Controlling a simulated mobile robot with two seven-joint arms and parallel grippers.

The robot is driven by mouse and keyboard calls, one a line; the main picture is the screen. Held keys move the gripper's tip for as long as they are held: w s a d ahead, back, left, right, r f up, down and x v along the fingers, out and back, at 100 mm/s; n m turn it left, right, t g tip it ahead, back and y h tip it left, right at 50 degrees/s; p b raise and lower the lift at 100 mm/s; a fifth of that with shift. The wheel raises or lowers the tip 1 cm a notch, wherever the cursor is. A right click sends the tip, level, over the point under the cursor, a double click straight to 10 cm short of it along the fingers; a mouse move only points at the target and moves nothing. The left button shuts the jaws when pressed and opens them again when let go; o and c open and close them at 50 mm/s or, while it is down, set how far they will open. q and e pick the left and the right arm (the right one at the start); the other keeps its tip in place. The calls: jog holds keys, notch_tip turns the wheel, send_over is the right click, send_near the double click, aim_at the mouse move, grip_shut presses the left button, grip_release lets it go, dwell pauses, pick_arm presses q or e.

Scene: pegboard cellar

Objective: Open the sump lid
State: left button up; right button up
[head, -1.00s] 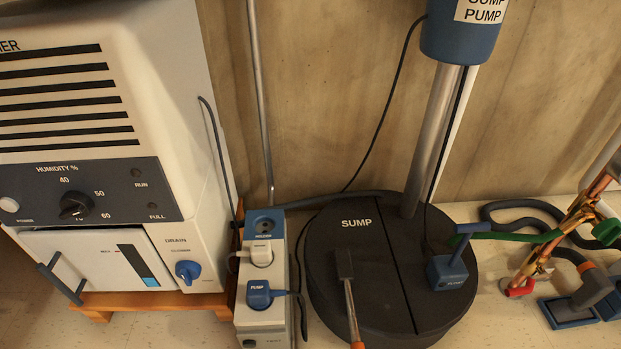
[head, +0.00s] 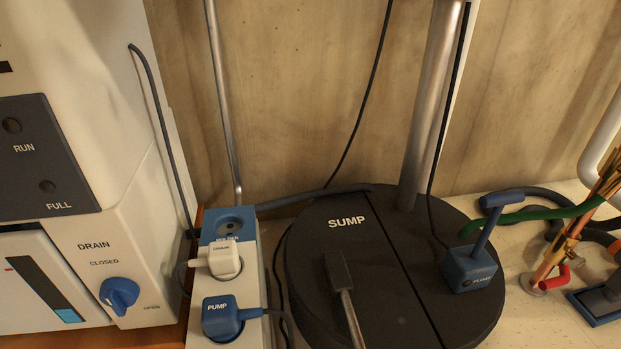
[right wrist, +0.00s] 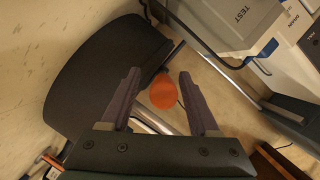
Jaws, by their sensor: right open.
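The sump lid (head: 335,265) is a round black cover on the floor, marked SUMP and split by a seam. It lies flat and closed. A black bracket (head: 338,270) on its left half carries a metal bar (head: 352,320) that runs out of the bottom of the head view. In the right wrist view, the black lid (right wrist: 100,75) is at left, and an orange round end (right wrist: 163,92) shows between the fingers of my right gripper (right wrist: 160,76). The gripper is open; I cannot tell whether the orange end is within its grasp. My left gripper is out of view.
A blue float switch block (head: 470,268) sits on the lid's right half, and a steel pipe (head: 430,120) rises behind it. A power strip (head: 257,285) with plugs stands left of the lid, beside the white dehumidifier (head: 145,255). Copper piping (head: 565,240) is at right.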

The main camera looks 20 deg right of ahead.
jog(key=x, duration=0.3)
jog(key=shift+w+r, duration=0.25)
jog(key=shift+w, duration=0.15)
jog(key=shift+s, duration=0.45)
jog(key=shift+c, duration=1.2)
jog(key=shift+w, duration=0.15)
jog(key=c, duration=0.4)
grip_shut()
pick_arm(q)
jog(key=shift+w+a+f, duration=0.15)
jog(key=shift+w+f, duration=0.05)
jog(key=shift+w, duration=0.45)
